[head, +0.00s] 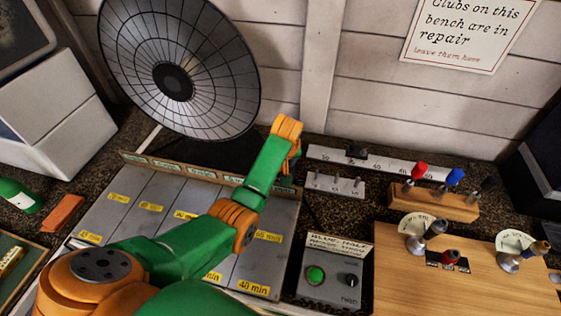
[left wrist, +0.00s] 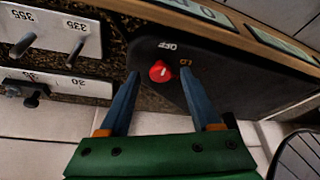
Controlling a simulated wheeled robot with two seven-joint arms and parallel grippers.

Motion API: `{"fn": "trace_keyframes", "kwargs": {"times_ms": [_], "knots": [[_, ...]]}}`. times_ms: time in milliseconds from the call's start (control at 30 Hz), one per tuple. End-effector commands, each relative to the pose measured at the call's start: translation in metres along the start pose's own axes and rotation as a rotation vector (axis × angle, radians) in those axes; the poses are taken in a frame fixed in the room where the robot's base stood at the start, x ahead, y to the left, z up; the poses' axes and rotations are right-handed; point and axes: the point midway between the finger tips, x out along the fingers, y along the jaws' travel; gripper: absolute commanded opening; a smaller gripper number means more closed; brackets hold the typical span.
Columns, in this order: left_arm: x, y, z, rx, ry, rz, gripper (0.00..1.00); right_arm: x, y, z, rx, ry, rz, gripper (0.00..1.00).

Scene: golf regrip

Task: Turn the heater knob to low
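The red heater knob (left wrist: 158,72) sits on a dark panel (left wrist: 205,85) in the left wrist view. An OFF label is above it and a LO-like label is at its upper right. I cannot tell where the knob points. My left gripper (left wrist: 160,77) is open, with one blue finger on each side of the knob; contact is not clear. In the head view, my left arm covers the knob and the fingers do not show. A large round grille dish (head: 225,60), apparently the heater, stands at the back left. My right gripper is not in view.
A grey board with yellow minute labels (head: 120,197) lies below the dish. A box with a green button (head: 316,275) stands right of my arm. White numbered racks (head: 395,166) and a wooden club holder (head: 435,203) are to the right.

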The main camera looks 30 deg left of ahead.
Motion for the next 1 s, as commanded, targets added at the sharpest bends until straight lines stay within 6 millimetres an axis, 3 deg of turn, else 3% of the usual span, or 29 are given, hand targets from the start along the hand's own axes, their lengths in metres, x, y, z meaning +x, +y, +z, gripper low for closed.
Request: {"fn": "trace_keyframes", "kwargs": {"times_ms": [33,200,233,667,1000], "knots": [[-0.0001,0.0,0.0,0.0,0.0,0.0,0.49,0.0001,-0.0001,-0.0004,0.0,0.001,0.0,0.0],[-0.0003,0.0001,0.0,0.0,0.0,0.0,0.04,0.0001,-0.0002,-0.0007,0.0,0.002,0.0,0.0],[-0.0003,0.0001,0.0,0.0,0.0,0.0,0.0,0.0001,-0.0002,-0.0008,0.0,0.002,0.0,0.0],[-0.0007,-0.0011,-0.0009,0.072,0.002,0.031,0.0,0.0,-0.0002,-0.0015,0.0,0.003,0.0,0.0],[-0.0005,-0.0041,-0.0017,0.332,0.003,0.137,0.0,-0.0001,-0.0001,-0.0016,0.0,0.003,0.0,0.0]]}}
